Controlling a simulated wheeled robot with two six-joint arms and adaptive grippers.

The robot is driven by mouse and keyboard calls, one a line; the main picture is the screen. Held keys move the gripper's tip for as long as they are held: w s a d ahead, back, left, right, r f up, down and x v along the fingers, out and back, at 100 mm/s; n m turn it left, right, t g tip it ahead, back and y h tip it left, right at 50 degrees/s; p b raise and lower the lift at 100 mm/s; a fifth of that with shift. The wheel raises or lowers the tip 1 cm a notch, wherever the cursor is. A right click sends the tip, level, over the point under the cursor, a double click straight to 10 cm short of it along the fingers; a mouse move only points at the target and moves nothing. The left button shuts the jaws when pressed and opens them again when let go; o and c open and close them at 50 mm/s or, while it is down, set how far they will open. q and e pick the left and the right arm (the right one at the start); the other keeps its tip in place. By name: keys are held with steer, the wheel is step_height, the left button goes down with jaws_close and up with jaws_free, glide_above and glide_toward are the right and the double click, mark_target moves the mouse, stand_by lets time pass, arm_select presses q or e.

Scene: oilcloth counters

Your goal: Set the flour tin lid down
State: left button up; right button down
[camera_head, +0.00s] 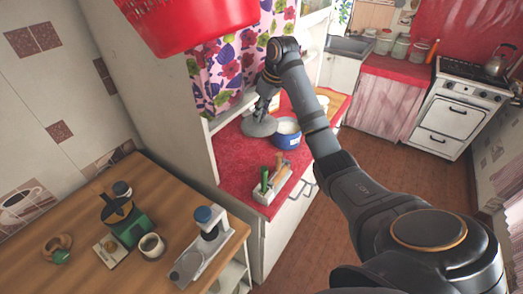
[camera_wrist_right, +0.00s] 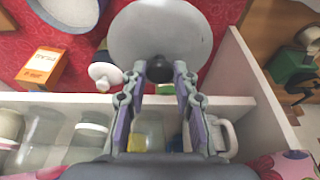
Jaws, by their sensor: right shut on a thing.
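The flour tin lid (camera_head: 258,127) is a grey disc over the red counter in the head view. In the right wrist view the lid (camera_wrist_right: 158,28) fills the top middle, with its black knob (camera_wrist_right: 160,69) between my fingers. My right gripper (camera_head: 262,111) is shut on that knob; it also shows in the wrist view (camera_wrist_right: 160,74). The blue flour tin (camera_head: 287,139) stands open beside the lid, with white contents. I cannot tell whether the lid touches the counter. My left gripper is in neither view.
The red counter (camera_head: 231,158) holds a rack with a green-handled item (camera_head: 264,179) at its front end. In the wrist view an orange box (camera_wrist_right: 42,67) and a white-capped bottle (camera_wrist_right: 103,72) are near the lid. A shelf edge (camera_wrist_right: 235,101) lies below it.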

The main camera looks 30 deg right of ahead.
mark_target(271, 127)
steer(key=shift+f+p, duration=2.15)
steer(key=shift+f, duration=6.4)
steer(key=shift+f, duration=0.1)
steer(key=c, duration=1)
jaws_free()
steer(key=shift+c, duration=0.2)
steer(key=b+v, duration=0.2)
steer(key=v, duration=1)
steer(key=shift+d, duration=0.15)
